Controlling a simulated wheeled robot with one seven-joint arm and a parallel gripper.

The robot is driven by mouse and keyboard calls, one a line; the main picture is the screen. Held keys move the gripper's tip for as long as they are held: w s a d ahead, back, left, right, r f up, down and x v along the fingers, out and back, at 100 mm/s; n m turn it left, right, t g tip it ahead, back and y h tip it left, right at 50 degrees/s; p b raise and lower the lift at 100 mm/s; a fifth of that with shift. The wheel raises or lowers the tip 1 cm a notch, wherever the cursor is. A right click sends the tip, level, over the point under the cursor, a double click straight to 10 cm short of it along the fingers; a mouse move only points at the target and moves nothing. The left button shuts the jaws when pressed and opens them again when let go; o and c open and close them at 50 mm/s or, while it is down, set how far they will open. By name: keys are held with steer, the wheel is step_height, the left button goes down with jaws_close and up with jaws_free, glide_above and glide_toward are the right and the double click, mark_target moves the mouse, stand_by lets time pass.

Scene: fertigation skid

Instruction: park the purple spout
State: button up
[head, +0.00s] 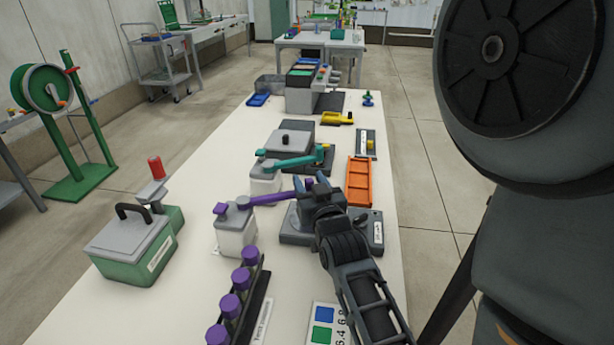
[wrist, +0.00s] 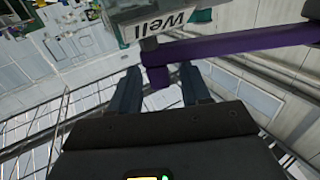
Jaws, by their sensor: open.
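The purple spout (head: 268,197) is a long arm on top of a white container (head: 236,236) and reaches right over a dark grey unit (head: 297,228). My gripper (head: 311,183) is at the spout's far end. In the wrist view the purple spout (wrist: 230,45) crosses from the right, and its end with a short downturned tip sits between or just beyond the two fingers of my gripper (wrist: 160,86). The fingers are apart, with gaps beside the tip. Whether either finger touches it I cannot tell.
A teal spout (head: 300,161) on another white container lies just behind. An orange tray (head: 359,181) is to the right, and a row of purple-capped bottles (head: 240,279) stands in front. A green box (head: 133,250) with a handle is at left. A box labelled "Well" (wrist: 165,22) shows in the wrist view.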

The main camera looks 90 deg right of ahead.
steer(key=shift+x, duration=1)
jaws_close()
